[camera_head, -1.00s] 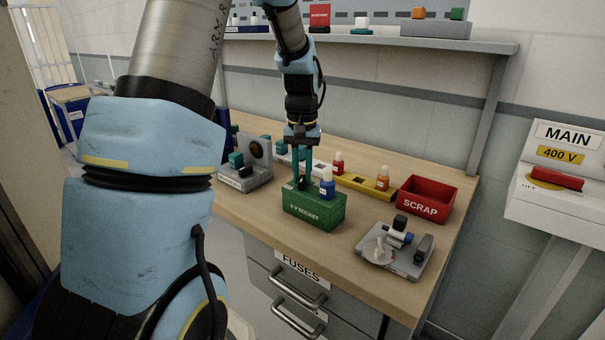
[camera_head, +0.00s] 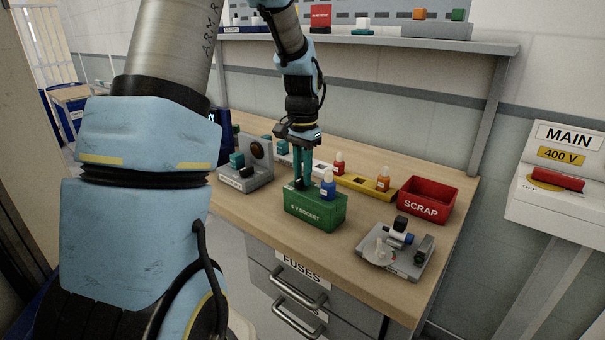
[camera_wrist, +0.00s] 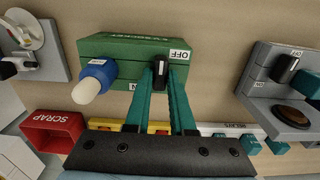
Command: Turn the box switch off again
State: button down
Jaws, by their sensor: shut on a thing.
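The green box (camera_head: 316,211), lettered as a 6 V socket, stands on the bench. Its black switch knob (camera_wrist: 161,73) is on its top, with an OFF label (camera_wrist: 180,55) on one side and an ON label (camera_wrist: 132,86) on the other. My gripper (camera_head: 301,184) points down at the box top with its teal fingers on the knob. In the wrist view the two fingertips close on either side of the knob. The knob's exact pointing is partly hidden by the fingers. A blue piece with a pale tip (camera_wrist: 92,80) stands in the box beside the knob.
A grey device (camera_head: 246,177) stands left of the box. A yellow strip (camera_head: 356,186) with red and orange pieces lies behind. The red scrap bin (camera_head: 425,208) and a grey fixture (camera_head: 394,256) are to the right. A shelf (camera_head: 380,41) runs above the back.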

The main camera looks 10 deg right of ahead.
aim_at(302, 178)
dwell(0.3)
jog(key=c, duration=0.8)
grip_release()
jog(key=shift+o, duration=0.2)
jog(key=shift+r, duration=0.1)
notch_tip(302, 178, up, 11)
jog(key=b, duration=0.2)
jog(key=shift+f, duration=0.2)
jog(key=s+a+f+n+t, duration=0.1)
jog(key=s+a+f+n, duration=0.7)
jog(key=s+a+f, duration=0.4)
jog(key=s+a, duration=0.2)
jog(key=a, duration=0.2)
jog(key=shift+s+t, duration=0.2)
jog(key=shift+t, duration=0.1)
